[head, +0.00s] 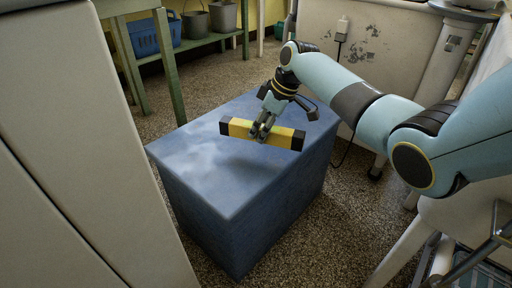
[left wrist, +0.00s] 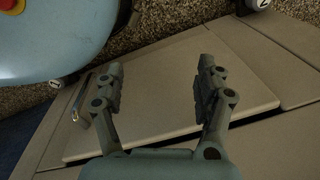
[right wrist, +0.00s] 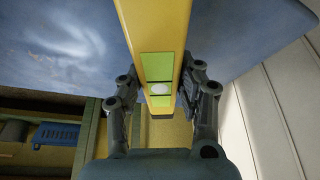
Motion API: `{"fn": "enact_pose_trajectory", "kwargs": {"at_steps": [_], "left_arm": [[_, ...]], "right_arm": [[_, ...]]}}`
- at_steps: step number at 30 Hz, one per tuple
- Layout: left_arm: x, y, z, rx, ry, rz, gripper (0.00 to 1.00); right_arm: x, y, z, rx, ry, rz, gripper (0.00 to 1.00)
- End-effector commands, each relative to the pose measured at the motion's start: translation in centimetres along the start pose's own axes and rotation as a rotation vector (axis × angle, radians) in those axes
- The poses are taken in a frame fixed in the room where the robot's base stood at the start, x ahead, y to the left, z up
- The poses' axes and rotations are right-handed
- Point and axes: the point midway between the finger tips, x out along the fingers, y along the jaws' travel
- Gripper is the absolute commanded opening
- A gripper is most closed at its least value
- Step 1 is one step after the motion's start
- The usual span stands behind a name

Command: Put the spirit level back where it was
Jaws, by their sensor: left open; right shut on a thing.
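The yellow spirit level (head: 239,129) has black ends and is at the blue box (head: 213,178), over its top. My right gripper (head: 262,130) is shut on the level near its middle. In the right wrist view the level (right wrist: 160,40) runs between the fingers of my right gripper (right wrist: 160,95), with its green vial window facing the camera. I cannot tell whether the level touches the box top. My left gripper (left wrist: 160,85) is open and empty in the left wrist view, in front of a beige panel (left wrist: 165,125). The left gripper is not in the head view.
A green shelf table (head: 163,60) with a blue basket (head: 143,37) and grey buckets (head: 223,16) stands behind the box. A white washer (head: 385,50) stands at the back right. A beige cabinet (head: 75,130) is close on the left. Most of the box top is clear.

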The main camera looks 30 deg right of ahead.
Motion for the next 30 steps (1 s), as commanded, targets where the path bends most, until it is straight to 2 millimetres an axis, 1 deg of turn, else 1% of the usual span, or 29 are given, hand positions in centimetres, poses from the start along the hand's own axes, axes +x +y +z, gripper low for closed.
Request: {"fn": "enact_pose_trajectory", "kwargs": {"at_steps": [1, 3, 7, 8, 15, 16, 20, 25, 28, 29, 30], "left_arm": [[-0.6, 0.1, -0.4, 0.001, 0.003, 0.001, 0.72], [-1.6, 0.2, -0.9, 0.002, 0.004, 0.002, 0.72], [-2.7, 0.3, -1.5, 0.003, 0.006, 0.003, 0.72], [-2.9, 0.4, -1.6, 0.003, 0.009, 0.004, 0.72], [-5.1, 1.0, -3.5, 0.003, 0.060, 0.018, 0.72], [-5.3, 1.1, -3.7, 0.003, 0.067, 0.019, 0.72], [-5.9, 1.1, -4.1, 0.003, 0.079, 0.022, 0.72], [-6.0, 1.1, -4.2, 0.003, 0.080, 0.021, 0.72], [-6.0, 1.1, -4.2, 0.003, 0.082, 0.022, 0.72], [-6.0, 1.1, -4.2, 0.003, 0.083, 0.022, 0.72], [-6.0, 1.1, -4.2, 0.003, 0.083, 0.022, 0.72]], "right_arm": [[0.8, 0.1, -0.2, 0.001, 0.000, -0.001, 0.00], [1.2, 0.2, -0.6, 0.000, 0.000, 0.000, 0.00], [1.5, 0.3, -1.0, 0.000, 0.000, 0.001, 0.00], [1.7, 0.3, -1.0, 0.000, 0.000, 0.001, 0.00], [5.0, 0.3, 0.5, 0.001, -0.004, -0.002, 0.00], [5.2, 0.3, 0.6, 0.001, -0.003, -0.001, 0.00], [5.2, 0.3, 0.5, -0.001, 0.000, 0.001, 0.00], [5.0, 0.4, 0.5, -0.001, 0.000, 0.002, 0.00], [5.3, 0.3, 0.6, -0.001, 0.000, 0.001, 0.00], [5.4, 0.3, 0.6, -0.001, -0.001, 0.001, 0.36], [5.3, 0.3, 0.6, -0.001, -0.001, 0.001, 0.41]]}}
